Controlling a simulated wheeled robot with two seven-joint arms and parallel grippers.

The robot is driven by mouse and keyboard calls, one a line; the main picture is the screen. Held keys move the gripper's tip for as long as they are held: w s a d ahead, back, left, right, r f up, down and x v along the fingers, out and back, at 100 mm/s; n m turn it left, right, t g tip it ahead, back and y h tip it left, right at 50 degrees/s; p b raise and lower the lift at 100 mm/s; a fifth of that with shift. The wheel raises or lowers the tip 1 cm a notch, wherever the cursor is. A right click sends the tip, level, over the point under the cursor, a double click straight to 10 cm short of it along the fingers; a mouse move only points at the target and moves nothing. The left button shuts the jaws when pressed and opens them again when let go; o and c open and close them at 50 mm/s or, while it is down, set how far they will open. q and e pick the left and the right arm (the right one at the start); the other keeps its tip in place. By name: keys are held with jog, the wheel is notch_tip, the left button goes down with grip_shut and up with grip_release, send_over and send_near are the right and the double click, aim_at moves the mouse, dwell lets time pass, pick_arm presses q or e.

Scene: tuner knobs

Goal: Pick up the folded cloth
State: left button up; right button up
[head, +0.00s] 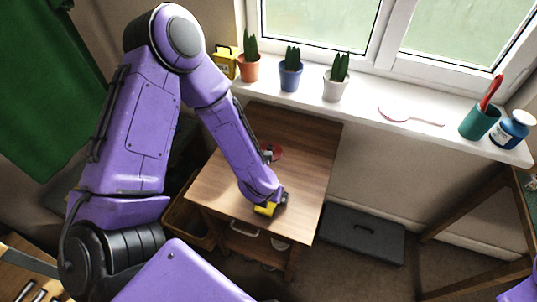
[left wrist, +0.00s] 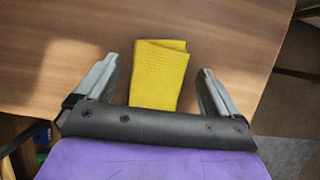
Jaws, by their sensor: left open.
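The folded cloth (left wrist: 158,75) is yellow with a waffle texture and lies on the wooden table (left wrist: 50,50). In the left wrist view it sits between the two fingers of my left gripper (left wrist: 160,85), with a gap on each side. My left gripper is open, and its black palm hides the cloth's near end. In the head view only a yellow bit of the cloth (head: 265,209) shows under my left gripper (head: 276,203), near the table's front edge. My right gripper is not in view.
A red item (head: 275,153) lies on the table behind my left forearm. The windowsill holds potted cacti (head: 290,75), a white hand mirror or paddle-like item (head: 395,113), a teal cup (head: 479,122) and a blue jar (head: 511,129). A dark case (head: 362,234) lies on the floor at right.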

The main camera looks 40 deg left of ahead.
pick_arm(q)
jog(key=shift+w+a+f, duration=0.1)
jog(key=shift+f, duration=0.25)
jog(key=c, duration=1.1)
jog(key=shift+r, duration=0.1)
jog(key=shift+r, duration=0.25)
notch_tip(320, 180, up, 2)
jog(key=shift+r+p, duration=0.15)
jog(key=shift+p, duration=0.25)
jog(key=s+r, duration=0.1)
jog(key=s+d+r, duration=0.1)
jog(key=s+r, duration=0.1)
jog(key=r, duration=0.1)
jog(key=shift+d+r, duration=0.1)
jog(key=shift+d, duration=0.15)
jog(key=s+d+r+p, duration=0.1)
jog(key=s+r+p, duration=0.1)
jog(key=s+p, duration=0.1)
jog(key=s+d+r+p, duration=0.2)
jog(key=s+p, duration=0.1)
jog(key=p, duration=0.3)
jog(key=s+d+r+p, duration=0.1)
jog(key=s+r+p, duration=0.1)
jog(key=p, duration=0.3)
jog(key=shift+s+d, duration=0.4)
jog(key=shift+s, duration=0.4)
